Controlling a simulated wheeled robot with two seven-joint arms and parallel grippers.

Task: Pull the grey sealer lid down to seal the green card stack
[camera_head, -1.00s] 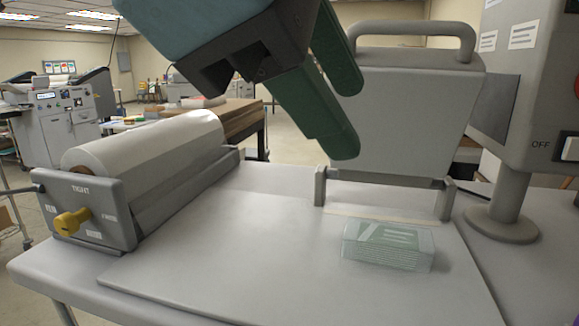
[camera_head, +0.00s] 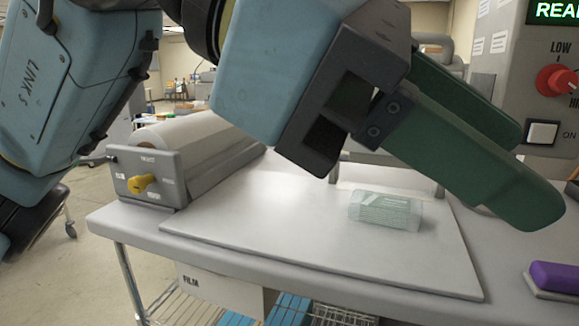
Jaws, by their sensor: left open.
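The green card stack (camera_head: 385,211), wrapped in clear film, lies on the pale work plate (camera_head: 300,240) of the bench. The grey sealer lid stands raised behind it. Most of the lid is hidden by my left gripper, and part of its handle (camera_head: 432,38) shows above. My left gripper (camera_head: 526,168) reaches across from the left with two long green fingers, open and empty. Its fingers point right and down, in front of the lid in the picture, with tips near the control box. I cannot tell any contact with the lid. My right gripper is not in view.
A film roll (camera_head: 192,132) in a holder with a yellow knob (camera_head: 142,183) stands at the left. The control box at the right has a red dial (camera_head: 557,80) and a white button (camera_head: 543,132). A purple pad (camera_head: 553,276) lies front right. The plate's front is clear.

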